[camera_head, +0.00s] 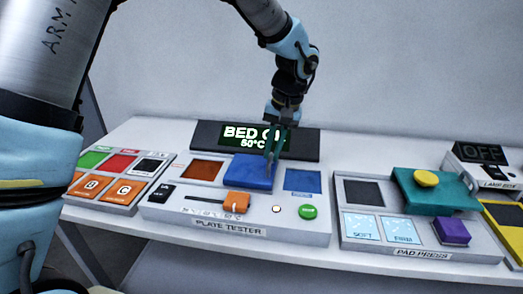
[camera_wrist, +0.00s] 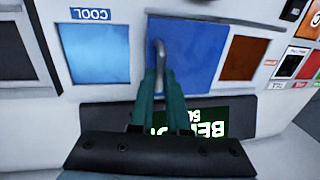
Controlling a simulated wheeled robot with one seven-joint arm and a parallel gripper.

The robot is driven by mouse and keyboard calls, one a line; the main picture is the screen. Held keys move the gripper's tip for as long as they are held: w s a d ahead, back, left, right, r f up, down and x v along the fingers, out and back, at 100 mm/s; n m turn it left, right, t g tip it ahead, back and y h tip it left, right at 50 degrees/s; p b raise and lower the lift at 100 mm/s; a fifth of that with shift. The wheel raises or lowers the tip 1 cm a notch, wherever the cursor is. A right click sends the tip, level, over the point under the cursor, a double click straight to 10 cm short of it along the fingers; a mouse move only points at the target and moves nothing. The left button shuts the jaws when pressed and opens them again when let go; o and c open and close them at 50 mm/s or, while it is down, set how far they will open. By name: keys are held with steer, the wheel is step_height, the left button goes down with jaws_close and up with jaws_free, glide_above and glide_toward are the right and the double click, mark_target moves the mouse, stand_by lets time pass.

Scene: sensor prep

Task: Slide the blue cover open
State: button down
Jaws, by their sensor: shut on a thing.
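The blue cover (camera_head: 247,172) is a flat blue plate on the plate tester (camera_head: 160,211), between an orange-brown window (camera_head: 202,170) and a light blue window (camera_head: 303,181). In the wrist view the cover (camera_wrist: 195,55) fills the middle, with a grey bar handle (camera_wrist: 159,60) at its edge towards the blue window marked COOL (camera_wrist: 95,53). My gripper (camera_head: 272,158) reaches down from above at the cover's right side. In the wrist view its green fingers (camera_wrist: 160,80) are shut on the handle. The fingers hide part of the handle.
A display (camera_head: 243,135) reading "BED" and "50°C" stands behind the cover. An orange slider knob (camera_head: 236,202) and a green button (camera_head: 308,212) lie in front. The pad press (camera_head: 420,253) is at the right, and a panel of coloured buttons (camera_head: 107,188) at the left.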

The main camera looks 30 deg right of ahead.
steer(key=shift+s+d+r, duration=0.1)
steer(key=shift+d, duration=0.2)
steer(key=c, duration=1.1)
jaws_free()
steer(key=shift+s, duration=0.1)
steer(key=shift+c, duration=0.2)
steer(key=shift+o, duration=1.3)
steer(key=shift+a, duration=0.1)
steer(key=b+v, duration=0.1)
steer(key=v, duration=0.9)
steer(key=shift+r, duration=0.4)
